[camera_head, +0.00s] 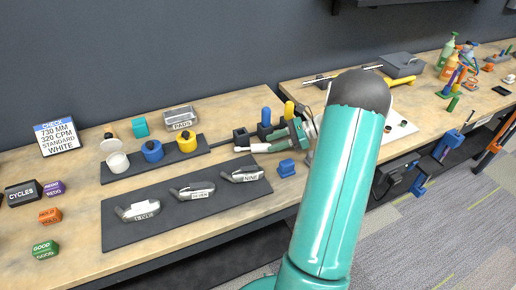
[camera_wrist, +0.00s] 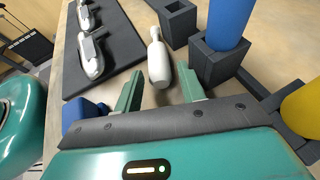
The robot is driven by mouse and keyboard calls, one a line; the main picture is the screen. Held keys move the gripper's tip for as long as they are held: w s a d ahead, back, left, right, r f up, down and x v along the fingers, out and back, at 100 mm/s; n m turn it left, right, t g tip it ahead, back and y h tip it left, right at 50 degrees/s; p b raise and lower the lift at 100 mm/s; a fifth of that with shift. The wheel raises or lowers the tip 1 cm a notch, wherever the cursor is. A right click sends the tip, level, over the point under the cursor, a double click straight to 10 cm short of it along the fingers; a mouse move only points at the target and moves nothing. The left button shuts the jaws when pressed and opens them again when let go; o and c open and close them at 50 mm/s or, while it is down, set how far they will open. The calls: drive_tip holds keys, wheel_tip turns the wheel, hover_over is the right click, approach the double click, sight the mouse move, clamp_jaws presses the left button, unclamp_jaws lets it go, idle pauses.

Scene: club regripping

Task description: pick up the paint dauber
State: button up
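A white bottle-shaped dauber (camera_wrist: 158,60) lies on the wooden bench in the wrist view. Its wide end points toward my gripper and its narrow neck points away. It also shows in the head view as a pale shape (camera_head: 260,147) in front of the dark holders. My gripper (camera_wrist: 162,88) is open, with one teal finger on each side of the dauber's near end. I see bench between the dauber and each finger, and no contact shows. In the head view my gripper (camera_head: 303,132) is partly hidden behind my arm.
An empty dark holder (camera_wrist: 178,22) stands just beyond the dauber. To its right, holders carry a blue cylinder (camera_wrist: 228,22) and a yellow one (camera_wrist: 303,108). A dark mat (camera_wrist: 112,45) with metal club heads lies left. A blue block (camera_head: 287,167) sits near the gripper.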

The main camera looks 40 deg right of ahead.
sight(263, 145)
drive_tip(key=x, duration=0.4)
drive_tip(key=shift+a+f, duration=0.1)
drive_tip(key=shift+a, duration=0.2)
drive_tip(key=c, duration=0.8)
